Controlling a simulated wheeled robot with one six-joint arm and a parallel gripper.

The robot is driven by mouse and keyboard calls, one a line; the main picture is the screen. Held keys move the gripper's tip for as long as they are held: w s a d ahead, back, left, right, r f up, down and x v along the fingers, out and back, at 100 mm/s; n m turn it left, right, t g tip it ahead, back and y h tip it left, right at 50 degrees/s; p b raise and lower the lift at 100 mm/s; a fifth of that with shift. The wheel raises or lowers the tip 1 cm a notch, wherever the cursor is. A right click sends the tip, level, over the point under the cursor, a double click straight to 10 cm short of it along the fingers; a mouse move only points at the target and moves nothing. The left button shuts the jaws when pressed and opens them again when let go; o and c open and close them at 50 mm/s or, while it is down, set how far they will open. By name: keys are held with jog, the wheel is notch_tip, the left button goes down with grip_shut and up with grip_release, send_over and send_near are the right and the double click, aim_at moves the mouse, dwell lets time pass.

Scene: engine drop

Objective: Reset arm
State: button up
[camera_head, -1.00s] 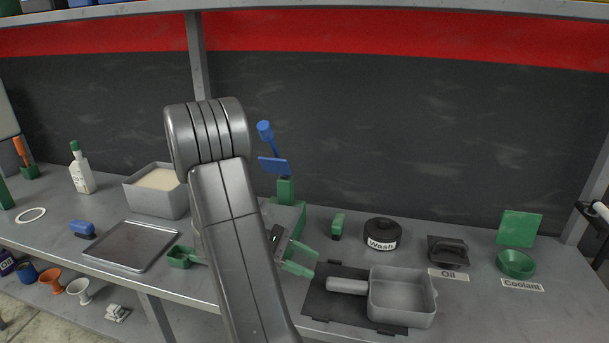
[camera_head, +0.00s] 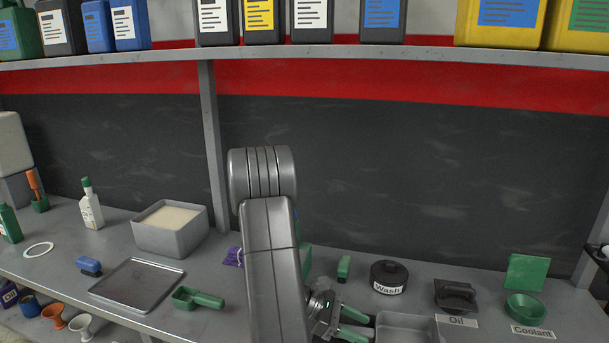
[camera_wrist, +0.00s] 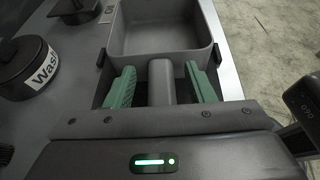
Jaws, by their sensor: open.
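My gripper (camera_head: 352,325) shows at the bottom of the head view, its green fingers to the right of my grey arm. In the wrist view my gripper (camera_wrist: 160,88) is open, with a green finger on each side of the handle (camera_wrist: 161,72) of a grey square pan (camera_wrist: 160,53). The fingers look apart from the handle; I cannot tell the height between them. The pan (camera_head: 405,320) is partly cut off at the bottom of the head view.
A black Wash container (camera_head: 389,277) stands behind the pan. The Oil drain piece (camera_head: 456,295) and green Coolant bowl (camera_head: 525,308) are to the right. A green scoop (camera_head: 198,298), flat tray (camera_head: 137,284) and grey bin (camera_head: 171,236) are left. A shelf (camera_head: 330,52) runs above.

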jog(key=shift+a+r+b, duration=0.1)
jog(key=shift+r+b, duration=0.2)
jog(key=shift+r, duration=1.4)
jog(key=shift+f, duration=0.1)
